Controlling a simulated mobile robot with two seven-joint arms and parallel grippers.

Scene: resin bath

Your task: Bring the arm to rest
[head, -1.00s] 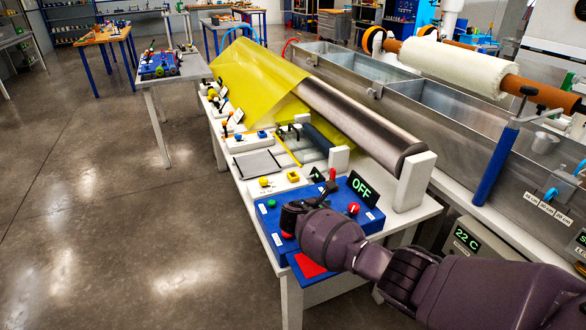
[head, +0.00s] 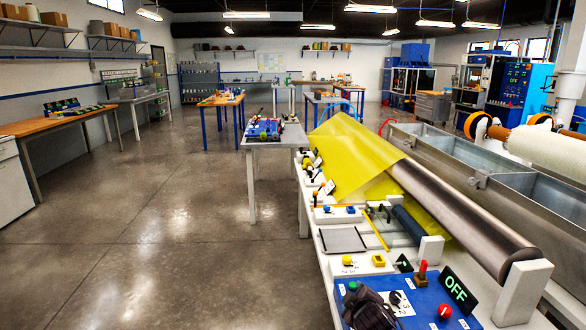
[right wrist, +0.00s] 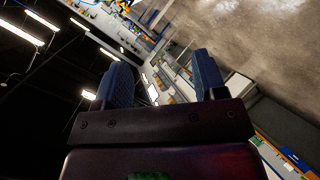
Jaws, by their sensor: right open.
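The task's own thing is my arm. A dark purple part of my right arm (head: 370,310) shows at the bottom edge of the head view, over the left part of the blue control panel (head: 408,288). The rest of that arm is cut off. In the right wrist view my right gripper (right wrist: 161,72) has its two blue fingers apart, with nothing between them. It faces out into the room, with ceiling lights at left and floor at upper right. My left gripper is in neither view.
The panel has a red knob (head: 445,311) and a lit OFF sign (head: 455,290). Behind it are a metal roller (head: 460,215) with yellow film (head: 350,155) and a metal bath (head: 500,180). A grey table (head: 275,137) stands further back. The floor at left is clear.

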